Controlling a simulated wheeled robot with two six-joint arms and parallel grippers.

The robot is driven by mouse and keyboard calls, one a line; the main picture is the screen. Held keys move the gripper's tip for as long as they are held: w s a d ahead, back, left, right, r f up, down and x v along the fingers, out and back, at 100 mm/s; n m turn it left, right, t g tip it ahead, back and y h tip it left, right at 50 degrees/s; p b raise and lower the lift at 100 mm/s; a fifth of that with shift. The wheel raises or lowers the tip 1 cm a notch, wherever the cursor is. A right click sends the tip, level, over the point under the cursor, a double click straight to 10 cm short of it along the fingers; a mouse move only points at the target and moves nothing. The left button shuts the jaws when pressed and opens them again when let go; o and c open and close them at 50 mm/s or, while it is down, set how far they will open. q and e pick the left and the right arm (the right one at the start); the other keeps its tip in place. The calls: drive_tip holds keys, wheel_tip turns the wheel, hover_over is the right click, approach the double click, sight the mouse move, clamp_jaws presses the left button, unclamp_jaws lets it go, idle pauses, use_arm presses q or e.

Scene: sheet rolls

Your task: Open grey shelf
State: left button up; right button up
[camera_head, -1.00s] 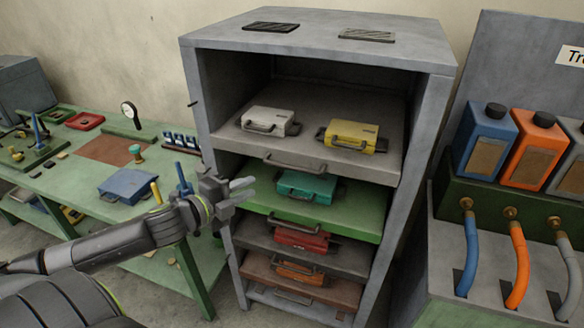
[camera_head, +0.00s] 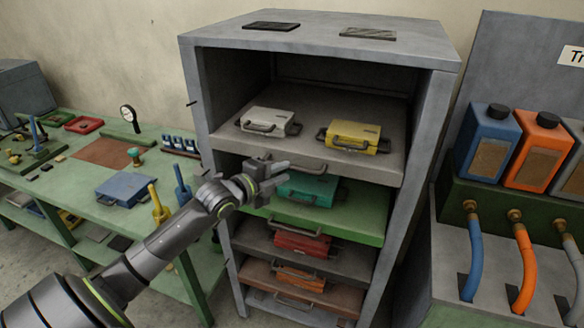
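A grey cabinet (camera_head: 320,38) holds several pull-out shelves. The top grey shelf (camera_head: 372,170) has a bar handle (camera_head: 312,169) on its front edge and carries a white case (camera_head: 268,121) and a yellow case (camera_head: 354,136). A darker grey shelf (camera_head: 345,260) lower down carries a red case (camera_head: 302,243). My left gripper (camera_head: 286,172) is open, its fingers apart, in front of the cabinet. Its fingertips appear near the left part of the top shelf's handle and overlap the teal case's edge in the picture; contact cannot be told. My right gripper is out of view.
A green shelf (camera_head: 352,222) with a teal case (camera_head: 312,190) lies below the top shelf, a brown shelf (camera_head: 346,297) further down. A green workbench (camera_head: 72,186) stands left. Bottles and hoses stand right, with a blue bottle (camera_head: 488,140) nearest the cabinet.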

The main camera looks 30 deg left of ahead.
sight(290, 169)
use_arm(q)
drive_tip(key=shift+p+x, duration=0.3)
drive_tip(key=shift+x, duration=1.9)
clamp_jaws()
